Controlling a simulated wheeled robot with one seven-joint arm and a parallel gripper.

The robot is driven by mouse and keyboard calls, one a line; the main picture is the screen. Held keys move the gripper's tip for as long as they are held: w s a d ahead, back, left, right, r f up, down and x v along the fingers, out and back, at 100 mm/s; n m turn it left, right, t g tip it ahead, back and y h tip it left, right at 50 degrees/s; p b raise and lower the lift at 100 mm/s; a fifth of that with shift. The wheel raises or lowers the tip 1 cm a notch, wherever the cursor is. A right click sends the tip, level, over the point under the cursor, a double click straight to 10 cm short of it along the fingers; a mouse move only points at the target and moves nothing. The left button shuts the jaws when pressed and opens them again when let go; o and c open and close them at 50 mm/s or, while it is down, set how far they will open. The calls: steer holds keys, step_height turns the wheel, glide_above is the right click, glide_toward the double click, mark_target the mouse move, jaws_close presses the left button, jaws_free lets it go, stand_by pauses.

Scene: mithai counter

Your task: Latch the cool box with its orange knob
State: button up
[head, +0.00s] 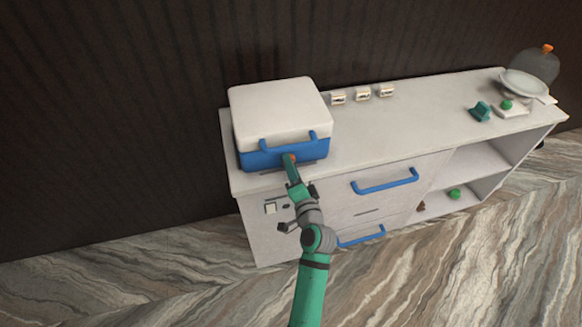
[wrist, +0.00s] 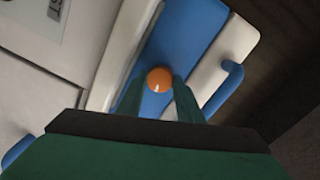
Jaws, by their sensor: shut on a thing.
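The cool box (head: 262,160) stands at the left end of the counter, with a blue body and a white lid (head: 280,110). The lid lies down on the body and has a blue handle (head: 288,141) at its front. The orange knob (wrist: 159,79) is on the blue front face in the wrist view. My gripper (wrist: 159,90) has its two green fingers on either side of the knob, shut on it. In the head view my gripper (head: 290,160) reaches the box front and mostly hides the knob.
The white counter (head: 400,135) has drawers with blue handles (head: 385,181) and open shelves at right. Three small cards (head: 363,94) stand at the back. A teal item (head: 480,112), a green ball (head: 507,104) and a clear dome (head: 535,68) are at the far right. The counter's middle is clear.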

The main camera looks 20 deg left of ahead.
steer(key=shift+d+m, duration=0.1)
steer(key=shift+m, duration=0.9)
steer(key=o, duration=1.1)
steer(key=shift+c, duration=0.2)
steer(key=v, duration=1)
steer(key=shift+s+d, duration=0.25)
steer(key=shift+s, duration=0.05)
steer(key=shift+f, duration=0.15)
